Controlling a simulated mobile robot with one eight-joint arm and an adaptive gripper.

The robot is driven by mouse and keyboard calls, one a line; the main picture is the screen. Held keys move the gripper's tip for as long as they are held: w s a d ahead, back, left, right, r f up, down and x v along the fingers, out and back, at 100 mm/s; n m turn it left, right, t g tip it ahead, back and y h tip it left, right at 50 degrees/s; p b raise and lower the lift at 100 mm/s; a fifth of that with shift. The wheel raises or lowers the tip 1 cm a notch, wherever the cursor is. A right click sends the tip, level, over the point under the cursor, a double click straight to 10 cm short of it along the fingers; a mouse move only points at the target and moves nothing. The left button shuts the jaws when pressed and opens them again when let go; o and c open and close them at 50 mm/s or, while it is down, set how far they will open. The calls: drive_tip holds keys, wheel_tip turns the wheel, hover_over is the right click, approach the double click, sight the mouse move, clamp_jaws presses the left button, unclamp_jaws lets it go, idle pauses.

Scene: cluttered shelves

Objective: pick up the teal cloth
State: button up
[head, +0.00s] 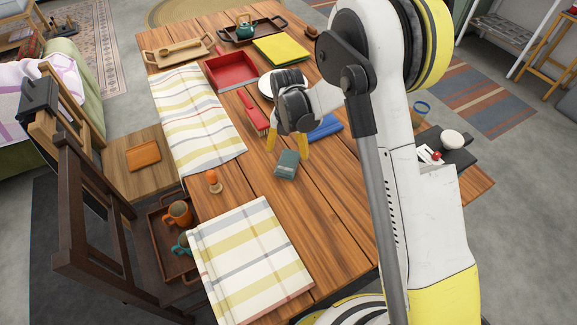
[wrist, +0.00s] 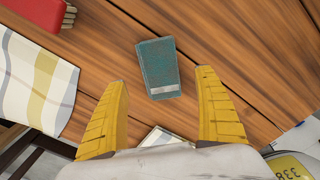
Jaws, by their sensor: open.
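The teal cloth (head: 286,164) looks like a small, flat, folded rectangle on the wooden table, just below my gripper in the head view. In the wrist view the teal cloth (wrist: 158,64) is upright in the picture, with a pale grey band at its near end. My gripper (head: 288,149) points down, its two yellow fingers apart and empty. In the wrist view my gripper (wrist: 162,82) has a finger on each side of the cloth's near end in the picture. The fingers look apart from the cloth; the exact height above it is hard to tell.
A red brush (head: 256,116) and a blue item (head: 324,127) lie beyond the cloth. Striped cloths (head: 196,118) (head: 250,256) cover the table's left side and front. A small egg cup (head: 213,183) stands at the left edge. Bare wood surrounds the teal cloth.

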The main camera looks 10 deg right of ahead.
sight(289, 161)
wheel_tip(289, 161, down, 6)
drive_tip(key=b, duration=0.2)
drive_tip(key=shift+s+d+r+b, duration=0.1)
drive_tip(key=shift+s+d+b, duration=0.05)
drive_tip(key=shift+b, duration=0.15)
drive_tip(key=shift+r, duration=0.1)
drive_tip(key=c, duration=1.3)
drive_tip(key=shift+r+p, duration=0.4)
drive_tip(key=shift+r, duration=0.25)
drive_tip(key=r+p, duration=0.1)
drive_tip(key=r, duration=0.1)
drive_tip(key=d+r+p, duration=0.1)
drive_tip(key=r, duration=0.1)
drive_tip(key=shift+s+d, duration=0.1)
drive_tip(key=shift+s, duration=0.1)
drive_tip(key=s+d+r+p, duration=0.1)
drive_tip(key=d+r, duration=0.1)
drive_tip(key=d, duration=0.1)
drive_tip(key=s+d+r+p, duration=0.1)
drive_tip(key=d+r, duration=0.1)
drive_tip(key=d, duration=0.1)
drive_tip(key=s+d+r+p, duration=0.1)
drive_tip(key=d, duration=0.3)
drive_tip(key=shift+s+r, duration=0.3)
drive_tip(key=shift+r, duration=0.1)
